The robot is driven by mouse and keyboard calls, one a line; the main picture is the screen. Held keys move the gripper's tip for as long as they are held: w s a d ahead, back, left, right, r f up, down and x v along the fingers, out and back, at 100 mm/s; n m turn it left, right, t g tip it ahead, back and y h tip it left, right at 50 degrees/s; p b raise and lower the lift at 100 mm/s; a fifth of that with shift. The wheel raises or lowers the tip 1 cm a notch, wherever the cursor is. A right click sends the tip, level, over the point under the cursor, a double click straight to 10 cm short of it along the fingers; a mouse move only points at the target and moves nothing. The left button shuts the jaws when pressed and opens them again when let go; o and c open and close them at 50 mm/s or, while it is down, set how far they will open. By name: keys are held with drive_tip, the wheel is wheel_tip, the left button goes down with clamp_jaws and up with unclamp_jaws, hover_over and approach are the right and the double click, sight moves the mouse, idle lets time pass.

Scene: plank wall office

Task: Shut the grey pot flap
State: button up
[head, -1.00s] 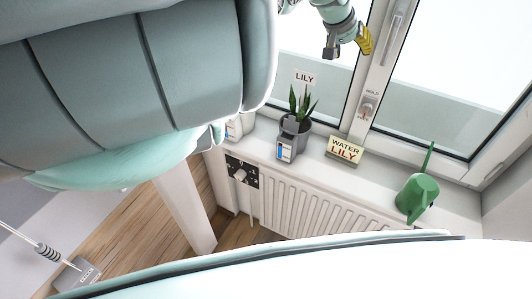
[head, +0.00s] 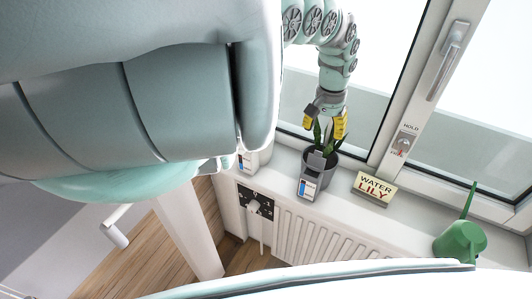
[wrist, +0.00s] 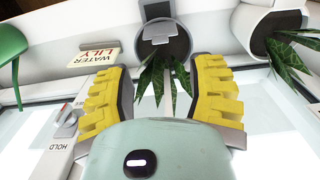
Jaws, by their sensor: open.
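The grey pot (head: 330,172) stands on the window sill with a green plant in it. It also shows in the wrist view (wrist: 184,45), top centre, between my fingers. A small grey flap (head: 316,160) is at its near rim, above a white gauge (head: 308,187) with a blue mark. The flap seems raised, but its exact angle is hard to tell. My gripper (head: 325,122) is open and empty, pointing down just above the plant. In the wrist view its yellow fingers (wrist: 163,88) are on either side of the leaves.
A white pot (wrist: 248,28) with a plant stands beside the grey one. A "WATER LILY" sign (head: 375,187), a green watering can (head: 460,240) and a HOLD switch (head: 404,146) are to the right. The window frame (head: 425,95) is behind. A radiator (head: 320,240) is below the sill.

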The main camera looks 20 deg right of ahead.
hover_over(320, 150)
drive_tip(key=s+a, duration=0.2)
drive_tip(key=f, duration=0.5)
drive_tip(key=shift+s+d+f+p, duration=0.1)
drive_tip(key=shift+s+d+p, duration=0.1)
drive_tip(key=shift+p, duration=0.15)
drive_tip(key=shift+f, duration=1.5)
drive_tip(key=shift+w+a+f, duration=0.15)
drive_tip(key=shift+f, duration=0.05)
clamp_jaws()
